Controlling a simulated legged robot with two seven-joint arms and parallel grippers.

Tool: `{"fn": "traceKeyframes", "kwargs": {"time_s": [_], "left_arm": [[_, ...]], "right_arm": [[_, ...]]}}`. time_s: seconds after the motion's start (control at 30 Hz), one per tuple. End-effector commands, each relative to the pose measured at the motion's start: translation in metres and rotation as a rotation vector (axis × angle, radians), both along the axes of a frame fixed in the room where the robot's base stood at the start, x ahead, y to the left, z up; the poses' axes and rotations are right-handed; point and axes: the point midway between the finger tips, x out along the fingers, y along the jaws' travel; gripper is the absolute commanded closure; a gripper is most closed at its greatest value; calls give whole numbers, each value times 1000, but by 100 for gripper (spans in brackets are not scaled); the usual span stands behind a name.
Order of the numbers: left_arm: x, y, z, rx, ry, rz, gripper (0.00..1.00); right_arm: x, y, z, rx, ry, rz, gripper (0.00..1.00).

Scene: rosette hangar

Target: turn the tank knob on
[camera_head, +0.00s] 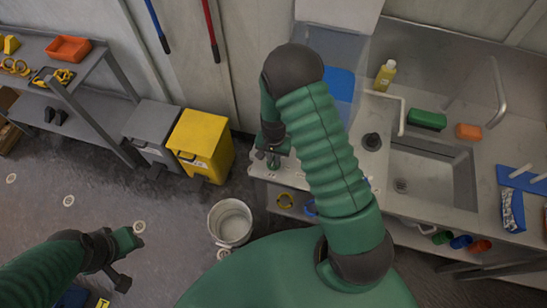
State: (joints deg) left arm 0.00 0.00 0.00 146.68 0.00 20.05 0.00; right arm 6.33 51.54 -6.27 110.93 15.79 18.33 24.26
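I cannot make out the tank knob for certain. A pale box-like body with a blue panel (340,84) stands behind my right arm, and the arm hides much of it. A dark round piece (372,141) sits on the counter to the right of the arm. My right gripper (272,158) points down over the left end of the counter, near its front edge. It is small and dark here, so its opening and any contact are unclear. My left gripper (128,262) is low at the left above the floor, its fingers apart, with nothing seen between them.
A metal sink (425,178) with a tap is at right, with a yellow bottle (385,75), a green brush (427,119) and an orange sponge (468,131). A white bucket (230,222) stands on the floor. Yellow (201,142) and grey (152,125) bins stand by the left shelf.

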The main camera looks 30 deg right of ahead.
Motion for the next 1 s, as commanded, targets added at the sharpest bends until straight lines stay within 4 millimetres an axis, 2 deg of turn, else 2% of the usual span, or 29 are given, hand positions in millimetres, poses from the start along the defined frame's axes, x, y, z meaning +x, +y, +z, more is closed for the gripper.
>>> {"fn": "traceKeyframes", "kwargs": {"time_s": [0.57, 0.77, 1.0], "left_arm": [[0, 0, -2, 0, 0, 0, 66], [0, 0, -5, 0, 0, 0, 66], [0, 0, -10, 0, 0, 0, 66]], "right_arm": [[1, 0, 0, 1, -2, 49, 100], [1, 0, 0, 1, -2, 160, 100], [1, 0, 0, 0, -4, 370, 100]]}}
